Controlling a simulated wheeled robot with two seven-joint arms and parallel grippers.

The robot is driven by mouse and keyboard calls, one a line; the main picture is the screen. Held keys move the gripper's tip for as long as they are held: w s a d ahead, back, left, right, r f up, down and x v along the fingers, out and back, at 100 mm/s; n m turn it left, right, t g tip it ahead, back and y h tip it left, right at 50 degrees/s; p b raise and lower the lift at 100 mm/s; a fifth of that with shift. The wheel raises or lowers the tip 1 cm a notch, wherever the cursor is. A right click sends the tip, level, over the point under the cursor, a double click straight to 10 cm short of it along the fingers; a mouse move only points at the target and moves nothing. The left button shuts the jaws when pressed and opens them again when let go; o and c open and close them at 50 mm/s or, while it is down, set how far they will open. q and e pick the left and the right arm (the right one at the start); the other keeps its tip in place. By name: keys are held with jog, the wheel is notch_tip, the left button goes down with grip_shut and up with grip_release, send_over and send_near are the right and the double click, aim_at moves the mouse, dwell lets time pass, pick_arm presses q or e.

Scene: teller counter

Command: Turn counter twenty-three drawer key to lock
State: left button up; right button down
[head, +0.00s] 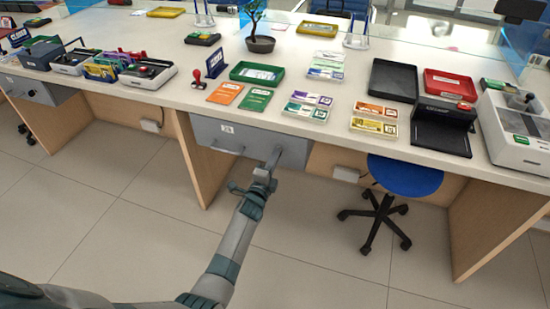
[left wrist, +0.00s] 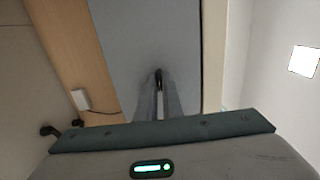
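The grey drawer (head: 240,134) is closed under the counter, with a small white label (head: 227,129) and a bar handle below it. My left gripper (head: 274,157) reaches up to the right part of the drawer front. In the left wrist view, its two fingers (left wrist: 159,92) are close together on a small dark piece, which looks like the key (left wrist: 158,76), against the grey drawer front (left wrist: 140,40). The fingers hide most of the key, and its turn angle cannot be told. My right gripper is not in view.
The white counter (head: 330,135) carries cards, trays and a stamp above the drawer. A wooden panel (head: 190,155) stands left of the drawer. A blue stool (head: 405,178) stands right of my arm. The floor in front is clear.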

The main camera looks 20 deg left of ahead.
pick_arm(q)
jog(key=shift+n, duration=0.4)
grip_shut()
jog(key=shift+n+p, duration=0.5)
jog(key=shift+n, duration=8)
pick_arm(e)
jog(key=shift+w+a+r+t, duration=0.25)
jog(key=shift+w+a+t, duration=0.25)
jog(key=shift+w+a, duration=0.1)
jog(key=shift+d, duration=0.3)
pick_arm(q)
jog(key=o, duration=0.6)
grip_release()
jog(key=shift+s, duration=0.1)
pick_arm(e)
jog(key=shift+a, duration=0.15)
